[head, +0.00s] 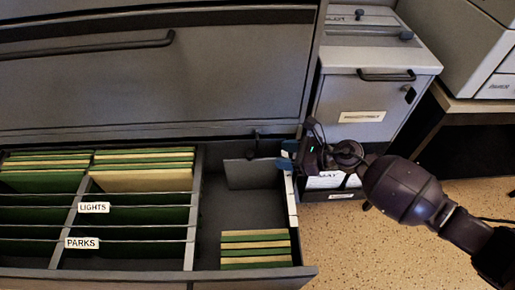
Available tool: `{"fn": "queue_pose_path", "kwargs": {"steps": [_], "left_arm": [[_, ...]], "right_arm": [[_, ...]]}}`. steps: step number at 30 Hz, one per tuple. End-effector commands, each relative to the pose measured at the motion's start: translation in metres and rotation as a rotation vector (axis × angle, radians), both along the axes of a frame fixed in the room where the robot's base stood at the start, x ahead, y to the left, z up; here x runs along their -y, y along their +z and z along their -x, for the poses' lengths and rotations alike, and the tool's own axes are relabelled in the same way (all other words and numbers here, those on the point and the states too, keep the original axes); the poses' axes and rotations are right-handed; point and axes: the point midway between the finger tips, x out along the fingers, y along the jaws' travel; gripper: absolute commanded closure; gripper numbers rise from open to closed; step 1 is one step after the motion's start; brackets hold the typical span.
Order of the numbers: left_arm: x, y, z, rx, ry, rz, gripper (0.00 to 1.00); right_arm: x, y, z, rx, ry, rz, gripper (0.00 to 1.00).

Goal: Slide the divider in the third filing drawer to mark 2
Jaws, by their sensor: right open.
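The open filing drawer (308,272) fills the lower left of the head view. In its right-hand compartment a grey divider plate (252,173) stands upright across the channel, near the back. A pale strip (292,205) runs along the drawer's right wall; I cannot read any marks on it. My right gripper (288,154) is open at the drawer's right wall, just right of the divider's right end. I cannot tell whether it touches the divider or the wall. My left gripper is not in view.
Green and cream folders (140,165) fill the left compartments, with tabs LIGHTS (94,208) and PARKS (81,243). More folders (255,250) lie at the front of the right compartment; the floor between them and the divider is bare. A grey cabinet (365,105) stands behind my right arm.

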Motion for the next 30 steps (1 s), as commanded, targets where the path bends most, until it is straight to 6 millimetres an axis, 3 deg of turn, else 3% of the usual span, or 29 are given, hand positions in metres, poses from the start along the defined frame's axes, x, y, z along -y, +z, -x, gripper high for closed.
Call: {"fn": "queue_pose_path", "kwargs": {"steps": [18,30], "left_arm": [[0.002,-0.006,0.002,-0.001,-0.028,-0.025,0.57],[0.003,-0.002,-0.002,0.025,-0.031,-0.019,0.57]], "right_arm": [[-0.077,-0.037,-0.030,-0.005,-0.001,-0.004,0.48],[-0.091,-0.040,-0.037,-0.002,-0.002,-0.004,0.48]]}}
